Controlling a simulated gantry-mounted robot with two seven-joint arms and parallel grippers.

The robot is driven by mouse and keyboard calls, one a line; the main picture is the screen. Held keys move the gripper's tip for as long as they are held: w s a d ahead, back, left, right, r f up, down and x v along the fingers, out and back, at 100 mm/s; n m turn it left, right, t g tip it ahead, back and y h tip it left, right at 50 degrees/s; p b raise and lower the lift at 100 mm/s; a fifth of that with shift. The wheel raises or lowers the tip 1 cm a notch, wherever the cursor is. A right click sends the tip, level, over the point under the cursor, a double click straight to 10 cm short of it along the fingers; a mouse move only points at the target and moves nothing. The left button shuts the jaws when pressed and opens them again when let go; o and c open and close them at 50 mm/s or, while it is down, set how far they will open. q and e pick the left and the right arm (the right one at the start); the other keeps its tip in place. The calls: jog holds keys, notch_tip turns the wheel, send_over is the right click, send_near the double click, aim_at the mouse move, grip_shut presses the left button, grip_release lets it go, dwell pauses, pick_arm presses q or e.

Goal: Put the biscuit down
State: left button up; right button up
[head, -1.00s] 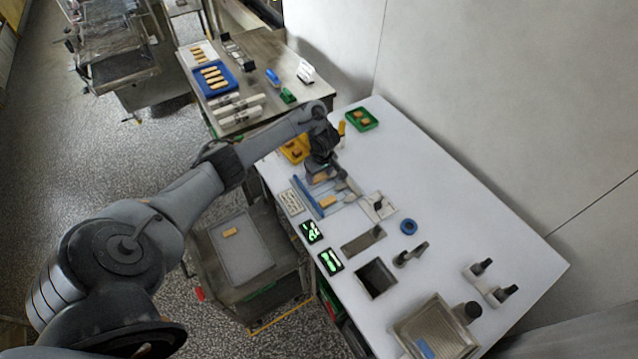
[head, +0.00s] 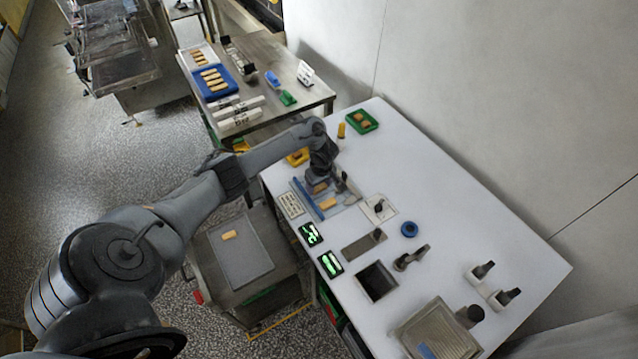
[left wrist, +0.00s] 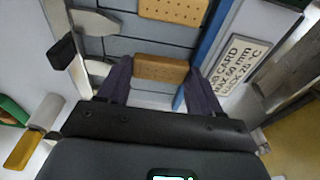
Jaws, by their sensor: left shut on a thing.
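My left gripper (head: 320,184) is over the blue-edged grey board (head: 343,210) on the white table. In the left wrist view its two dark fingers (left wrist: 158,84) are shut on a tan, dotted biscuit (left wrist: 161,69), one finger at each end. The held biscuit is just above or on the board's tiled surface; I cannot tell whether it touches. A second biscuit (left wrist: 174,10) lies on the board beyond it, and also shows in the head view (head: 328,203). My right gripper is not in view.
A blue rail (left wrist: 208,38) and a printed card (left wrist: 240,62) lie beside the board. A yellow tray (head: 298,156) and a green tray (head: 362,121) with biscuits stand farther back.

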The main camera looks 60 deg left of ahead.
pick_arm(q)
jog(key=shift+f, duration=0.25)
jog(key=o, duration=0.8)
jog(key=shift+r, duration=0.1)
